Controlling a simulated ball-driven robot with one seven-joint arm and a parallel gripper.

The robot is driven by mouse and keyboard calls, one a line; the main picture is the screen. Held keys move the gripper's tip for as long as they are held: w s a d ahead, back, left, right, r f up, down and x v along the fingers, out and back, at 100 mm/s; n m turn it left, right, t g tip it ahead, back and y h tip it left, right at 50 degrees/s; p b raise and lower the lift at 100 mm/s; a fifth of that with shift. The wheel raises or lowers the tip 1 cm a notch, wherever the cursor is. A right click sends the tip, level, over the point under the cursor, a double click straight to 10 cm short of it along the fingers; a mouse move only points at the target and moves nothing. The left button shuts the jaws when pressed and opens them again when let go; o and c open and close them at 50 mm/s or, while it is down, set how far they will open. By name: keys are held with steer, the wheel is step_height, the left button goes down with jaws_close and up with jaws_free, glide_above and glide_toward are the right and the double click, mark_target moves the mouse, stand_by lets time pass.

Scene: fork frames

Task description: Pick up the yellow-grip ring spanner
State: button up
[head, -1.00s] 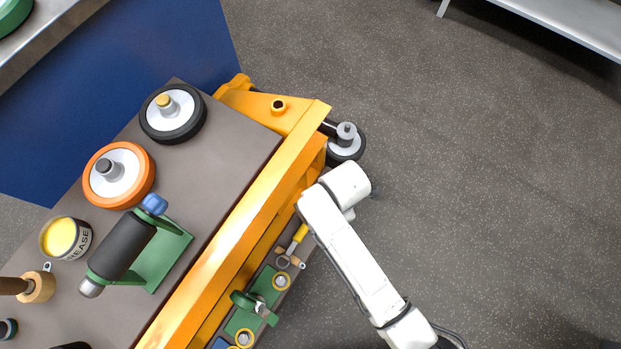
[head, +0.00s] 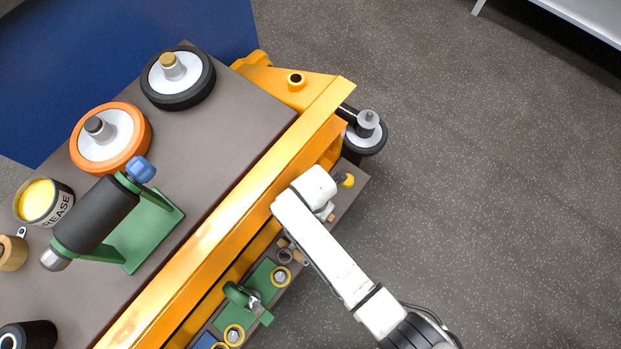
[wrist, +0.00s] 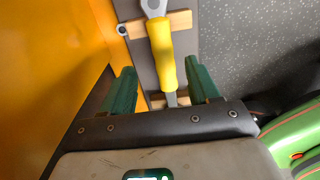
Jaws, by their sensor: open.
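The yellow-grip ring spanner (wrist: 162,52) runs up and down the wrist view, its grey shank showing above and below the yellow grip. It lies across two wooden blocks, an upper one (wrist: 180,21) and a lower one. My gripper (wrist: 158,68) is open, with one green finger on each side of the grip. Gaps show between the fingers and the grip in the picture. The height of the fingers over it is hard to tell. In the head view my arm hides the gripper and most of the spanner.
An orange frame (head: 240,205) stands close on the left. The lower shelf holds a green clamp-like part (head: 247,297) and ring pieces (head: 280,276). A yellow-topped item (head: 347,180) shows beyond my arm. Open floor (head: 480,200) lies to the right.

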steer(key=f+b, duration=0.1)
steer(key=f, duration=0.1)
steer(key=f+b, duration=0.1)
steer(key=f, duration=0.2)
steer(key=shift+s+d+b, duration=0.1)
steer(key=shift+d+b, duration=0.1)
steer(key=shift+b, duration=0.1)
steer(key=shift+r, duration=0.15)
jaws_close()
